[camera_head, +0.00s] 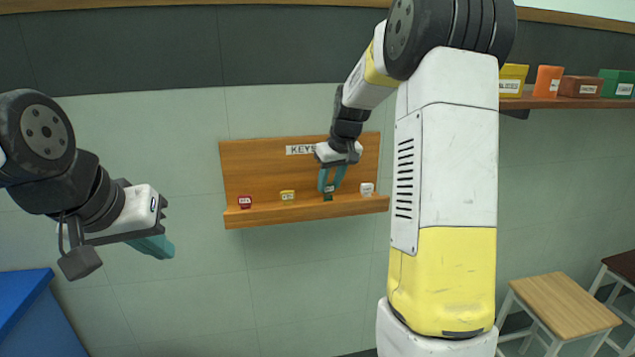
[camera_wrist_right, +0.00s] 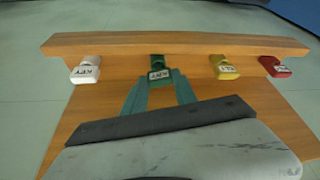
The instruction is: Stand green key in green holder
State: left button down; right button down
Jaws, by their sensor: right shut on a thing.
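My right gripper (camera_head: 331,181) reaches the wooden key rack (camera_head: 250,160) in the head view. Its teal fingers close around a small green piece with a white label, the green key (camera_head: 328,190), at the rack's ledge. In the right wrist view the fingers (camera_wrist_right: 160,84) flank the labelled green key (camera_wrist_right: 158,66), which is at the ledge. The green holder cannot be told apart from the key; the fingers partly hide that spot. My left gripper (camera_head: 155,244) hangs in free air at the left, away from the rack, its finger gap not clear.
The ledge also bears a red piece (camera_head: 245,202), a yellow piece (camera_head: 287,196) and a white piece (camera_head: 366,188), the white one close beside the green. A shelf with coloured boxes (camera_head: 550,82) is at upper right. A stool (camera_head: 565,305) stands lower right; a blue surface (camera_head: 35,310) is lower left.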

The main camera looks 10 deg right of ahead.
jog(key=shift+f, duration=0.6)
jog(key=c, duration=1.3)
grip_release()
jog(key=shift+o, duration=0.2)
jog(key=shift+r, duration=0.1)
jog(key=v, duration=1.1)
jog(key=shift+s, duration=0.15)
jog(key=s+a+f+m+t, duration=0.1)
jog(key=s+a, duration=0.2)
jog(key=s, duration=1.1)
jog(key=s+a+f+m+t+y, duration=0.1)
jog(key=s+a, duration=0.3)
jog(key=s, duration=1)
